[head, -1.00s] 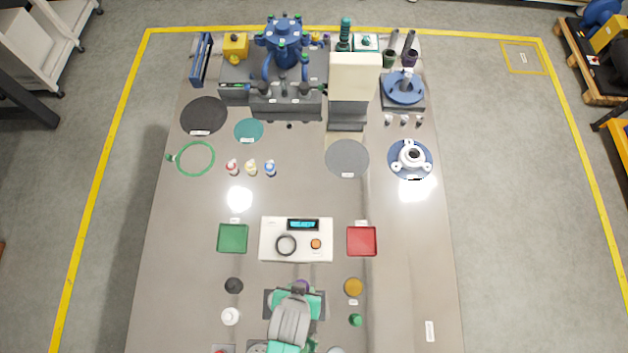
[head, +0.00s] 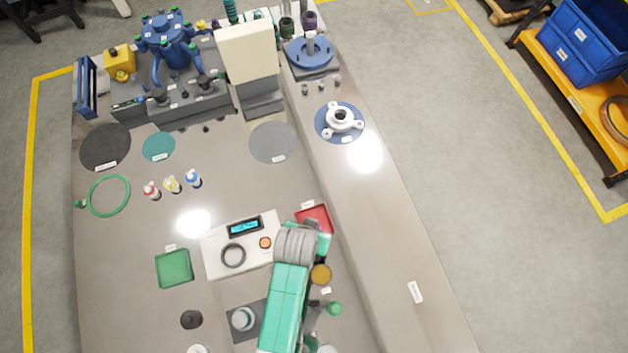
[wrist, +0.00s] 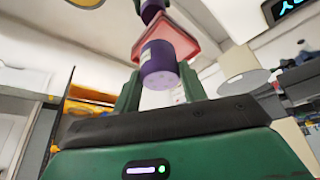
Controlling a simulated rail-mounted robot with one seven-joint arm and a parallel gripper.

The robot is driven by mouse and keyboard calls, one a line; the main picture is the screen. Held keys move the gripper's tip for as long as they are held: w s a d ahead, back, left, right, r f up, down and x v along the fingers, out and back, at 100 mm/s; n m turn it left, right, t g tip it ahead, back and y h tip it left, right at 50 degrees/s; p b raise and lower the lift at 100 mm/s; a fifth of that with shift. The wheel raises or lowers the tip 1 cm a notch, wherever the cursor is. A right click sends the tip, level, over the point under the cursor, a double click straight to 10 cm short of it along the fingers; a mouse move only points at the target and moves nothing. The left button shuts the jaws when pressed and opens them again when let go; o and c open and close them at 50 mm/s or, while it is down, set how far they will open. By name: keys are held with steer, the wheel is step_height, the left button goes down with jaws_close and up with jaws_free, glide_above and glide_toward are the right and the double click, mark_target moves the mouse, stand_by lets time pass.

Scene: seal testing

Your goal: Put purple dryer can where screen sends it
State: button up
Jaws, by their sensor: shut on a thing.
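My gripper (wrist: 160,88) is shut on the purple dryer can (wrist: 158,62), which sits between its green fingers in the wrist view. The can is hidden under my arm in the head view. The red tray (head: 313,214) is partly covered by the end of my arm; it also shows close behind the can in the wrist view (wrist: 170,36). I cannot tell whether can and tray touch. The lit screen (head: 244,227) is on the white tester (head: 212,255); its text is too small to read. The green tray (head: 174,268) is empty, left of the tester.
An amber disc (head: 320,274) and a green-capped item (head: 334,308) are close beside my arm. A dark block (head: 243,310) with a pale round piece lies left of it. The strip of table on the right is mostly clear, with a white label (head: 415,292).

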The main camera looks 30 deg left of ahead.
steer(key=w, duration=0.1)
steer(key=w+a, duration=0.1)
steer(key=w, duration=0.1)
steer(key=shift+w+f, duration=0.2)
steer(key=shift+s+b+x, duration=0.2)
steer(key=shift+b+x, duration=0.15)
steer(key=shift+x, duration=0.5)
steer(key=shift+s+b+x, duration=0.15)
steer(key=shift+b+x, duration=0.15)
steer(key=shift+x, duration=0.6)
steer(key=shift+f, duration=0.15)
steer(key=shift+f, duration=0.1)
steer(key=o, duration=1.1)
steer(key=p+v, duration=0.3)
steer(key=v, duration=0.9)
